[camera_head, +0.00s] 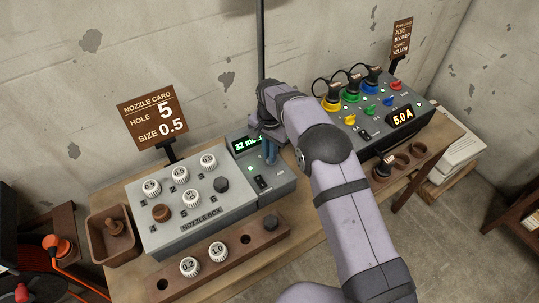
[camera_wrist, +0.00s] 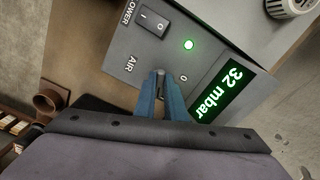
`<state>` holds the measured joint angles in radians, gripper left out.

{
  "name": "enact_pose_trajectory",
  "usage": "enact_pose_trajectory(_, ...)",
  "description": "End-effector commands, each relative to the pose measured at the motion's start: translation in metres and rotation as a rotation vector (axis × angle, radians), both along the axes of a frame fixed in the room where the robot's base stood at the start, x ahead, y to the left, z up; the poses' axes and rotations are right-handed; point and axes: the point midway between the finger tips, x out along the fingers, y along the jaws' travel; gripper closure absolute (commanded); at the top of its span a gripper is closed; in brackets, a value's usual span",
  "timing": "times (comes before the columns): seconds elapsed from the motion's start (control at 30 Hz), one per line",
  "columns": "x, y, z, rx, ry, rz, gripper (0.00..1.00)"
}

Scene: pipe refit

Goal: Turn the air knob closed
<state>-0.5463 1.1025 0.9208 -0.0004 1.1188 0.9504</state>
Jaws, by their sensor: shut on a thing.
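The air knob (camera_wrist: 160,76) is a small dark knob on the grey air box (camera_head: 279,186), beside the "AIR" label and a "0" mark. In the wrist view my gripper (camera_wrist: 161,82) has its blue fingers shut around this knob, hiding most of it. In the head view my gripper (camera_head: 271,152) reaches down onto the box and the knob is hidden. The green display (camera_wrist: 219,93) reads 32 mbar. It also shows in the head view (camera_head: 245,144). A round green light (camera_wrist: 188,44) is lit. The power switch (camera_wrist: 152,21) sits near the label.
The nozzle box (camera_head: 205,212) with several white caps stands left of the air box. A wooden rack (camera_head: 216,256) with two white caps lies in front. A panel with coloured knobs and a 5.0 A display (camera_head: 402,118) stands at the right. A nozzle card (camera_head: 152,116) stands behind.

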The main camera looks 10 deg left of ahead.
Motion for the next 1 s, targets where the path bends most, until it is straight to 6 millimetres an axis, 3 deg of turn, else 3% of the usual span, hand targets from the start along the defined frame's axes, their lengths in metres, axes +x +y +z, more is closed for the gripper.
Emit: enact_pose_trajectory(1.0,0.0011,-0.0078,0.0011,0.001,-0.001,0.948,1.0)
